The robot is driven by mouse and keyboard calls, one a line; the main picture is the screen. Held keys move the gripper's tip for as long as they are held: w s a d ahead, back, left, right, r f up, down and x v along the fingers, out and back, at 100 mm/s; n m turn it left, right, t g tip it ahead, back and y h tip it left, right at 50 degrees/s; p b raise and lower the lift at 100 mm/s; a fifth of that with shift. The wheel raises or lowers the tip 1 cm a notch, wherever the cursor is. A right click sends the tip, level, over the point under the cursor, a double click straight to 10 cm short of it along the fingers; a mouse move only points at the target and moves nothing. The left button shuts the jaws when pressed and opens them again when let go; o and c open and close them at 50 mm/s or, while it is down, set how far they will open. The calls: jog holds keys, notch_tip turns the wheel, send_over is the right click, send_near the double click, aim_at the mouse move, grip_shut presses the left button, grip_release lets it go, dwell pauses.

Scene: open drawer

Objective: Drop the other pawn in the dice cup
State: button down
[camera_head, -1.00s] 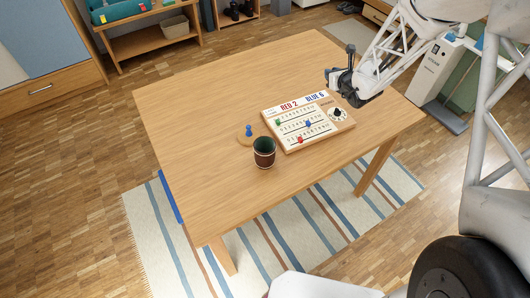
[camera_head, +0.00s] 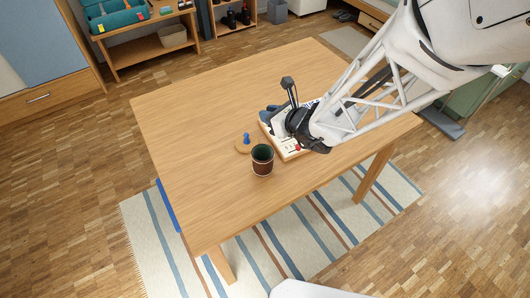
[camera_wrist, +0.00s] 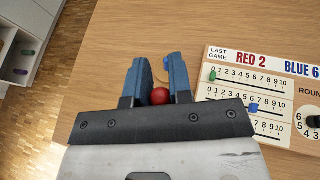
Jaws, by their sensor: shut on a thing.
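My gripper (camera_wrist: 157,68) is shut on a red pawn; its round red head (camera_wrist: 159,96) shows between the blue fingers in the wrist view. The pawn's lower part is hidden. In the head view my gripper (camera_head: 268,116) is above the left end of the scoreboard. A blue pawn (camera_head: 246,138) stands on a round wooden coaster (camera_head: 241,148) to the left of my gripper. The dark dice cup (camera_head: 263,167) with a brown band stands upright in front of the coaster, its mouth open upward. I cannot make out what is inside it.
The scoreboard (camera_wrist: 230,91) with sliding pegs and a dial (camera_wrist: 313,121) lies right of the cup, partly hidden by my arm in the head view. The table's left and front areas (camera_head: 195,120) are clear. A white unit with an open drawer (camera_wrist: 22,58) stands beyond the table edge.

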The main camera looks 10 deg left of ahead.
jog(key=shift+s+a+r+g, duration=0.1)
jog(key=shift+s+a+g, duration=0.1)
jog(key=shift+s, duration=0.6)
jog(key=shift+s+a+r+g, duration=0.1)
jog(key=shift+s+a+g, duration=0.1)
jog(key=shift+s, duration=0.6)
jog(key=shift+f, duration=0.25)
jog(key=shift+f, duration=2.8)
jog(key=c, duration=0.9)
grip_release()
jog(key=shift+c, duration=0.2)
jog(key=shift+d, duration=0.1)
jog(key=v, duration=0.7)
jog(key=shift+d, duration=0.3)
